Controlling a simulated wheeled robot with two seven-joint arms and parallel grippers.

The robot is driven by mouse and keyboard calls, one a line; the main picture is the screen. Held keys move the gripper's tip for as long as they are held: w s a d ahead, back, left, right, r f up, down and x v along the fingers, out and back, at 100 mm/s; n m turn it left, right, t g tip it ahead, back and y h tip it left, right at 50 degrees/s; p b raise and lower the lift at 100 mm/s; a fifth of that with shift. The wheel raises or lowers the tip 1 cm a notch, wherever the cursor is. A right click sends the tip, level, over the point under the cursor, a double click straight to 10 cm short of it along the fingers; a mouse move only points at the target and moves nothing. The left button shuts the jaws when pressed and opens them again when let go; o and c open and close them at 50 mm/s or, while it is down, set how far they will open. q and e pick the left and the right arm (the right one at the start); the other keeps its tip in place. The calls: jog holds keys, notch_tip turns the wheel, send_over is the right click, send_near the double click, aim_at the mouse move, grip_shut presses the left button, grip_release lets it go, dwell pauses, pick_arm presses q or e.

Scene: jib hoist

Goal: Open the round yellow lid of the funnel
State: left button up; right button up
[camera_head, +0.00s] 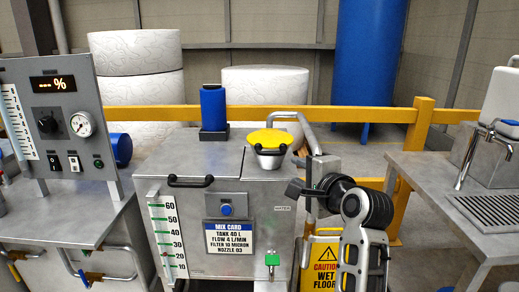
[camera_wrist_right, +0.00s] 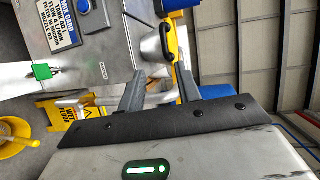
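The round yellow lid (camera_head: 270,137) lies flat on top of the metal funnel (camera_head: 270,161), which stands on the right part of the steel tank's top. A black handle (camera_head: 269,150) curves across the lid's front edge. In the right wrist view the funnel (camera_wrist_right: 155,46) shows beyond the fingertips, with the yellow lid (camera_wrist_right: 174,42) seen edge-on. My right gripper (camera_wrist_right: 158,86) is open, with nothing between its fingers, and is apart from the lid. In the head view it is to the right of and below the funnel. My left gripper is not in view.
The steel tank (camera_head: 186,155) has a black bar handle (camera_head: 190,181) on its top and a blue canister (camera_head: 213,107) behind. A yellow rail (camera_head: 340,114) runs behind. A control panel (camera_head: 62,112) stands left, a sink bench (camera_head: 480,207) right, and a wet-floor sign (camera_head: 322,262) below.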

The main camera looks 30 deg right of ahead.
aim_at(272, 154)
jog(key=shift+m, duration=0.3)
jog(key=x, duration=1.5)
jog(key=shift+w+d+r, duration=0.3)
jog(key=shift+r, duration=0.05)
jog(key=shift+c, duration=0.3)
grip_shut()
